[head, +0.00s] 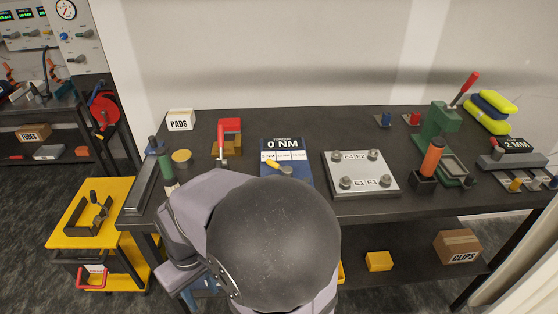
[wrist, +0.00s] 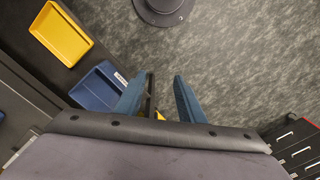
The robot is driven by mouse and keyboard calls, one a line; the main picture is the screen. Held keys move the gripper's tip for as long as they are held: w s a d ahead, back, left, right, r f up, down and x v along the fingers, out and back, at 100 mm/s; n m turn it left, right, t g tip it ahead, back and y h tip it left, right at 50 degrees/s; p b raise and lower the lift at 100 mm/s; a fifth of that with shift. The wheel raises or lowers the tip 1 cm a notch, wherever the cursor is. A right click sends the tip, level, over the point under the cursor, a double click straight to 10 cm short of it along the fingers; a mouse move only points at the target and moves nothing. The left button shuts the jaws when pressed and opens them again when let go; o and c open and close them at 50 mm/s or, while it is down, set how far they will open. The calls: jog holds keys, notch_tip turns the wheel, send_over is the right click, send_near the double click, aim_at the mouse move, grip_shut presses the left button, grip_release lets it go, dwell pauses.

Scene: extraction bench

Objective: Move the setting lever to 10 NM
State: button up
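The blue torque setting box (head: 301,178) stands on the bench near its middle, with a display reading "0 NM" (head: 284,143). White labels (head: 283,155) sit under the display; the left one seems to read 5 NM, the others are too small to read surely. The setting lever (head: 272,164) has a yellow tip pointing up and left from a grey pivot. My arm hides the box's lower part in the head view. My gripper (wrist: 160,98) shows two blue fingers apart in the wrist view, over the floor and away from the box. The head view does not show the fingers.
A metal plate with several knobs (head: 360,191) lies right of the box. A red-topped clamp (head: 229,129) stands to its left, and a green press (head: 437,125) farther right. The wrist view shows a yellow bin (wrist: 60,34) and a blue bin (wrist: 98,88) below.

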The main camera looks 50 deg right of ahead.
jog(key=w+d+r+t+y+p, duration=0.1)
jog(key=w+d+r, duration=0.25)
jog(key=d, duration=0.35)
jog(key=w+d+r+m+p, duration=0.1)
jog(key=w+d+r, duration=0.2)
jog(key=w+d, duration=0.25)
jog(key=w+d+r+t+y+p, duration=0.1)
jog(key=w+d+r, duration=0.25)
jog(key=d, duration=0.35)
jog(key=s+d+r+t+p, duration=0.1)
jog(key=s+d+r, duration=0.1)
jog(key=d, duration=0.8)
jog(key=s+d+r+t+p, duration=0.1)
jog(key=d+r+t+p, duration=0.15)
jog(key=d, duration=0.85)
jog(key=shift+n+g, duration=0.4)
jog(key=shift+g, duration=0.05)
jog(key=shift+p+x, duration=0.85)
jog(key=shift+x, duration=2.65)
jog(key=shift+s+a, duration=0.1)
jog(key=shift+a, duration=0.1)
grip_shut()
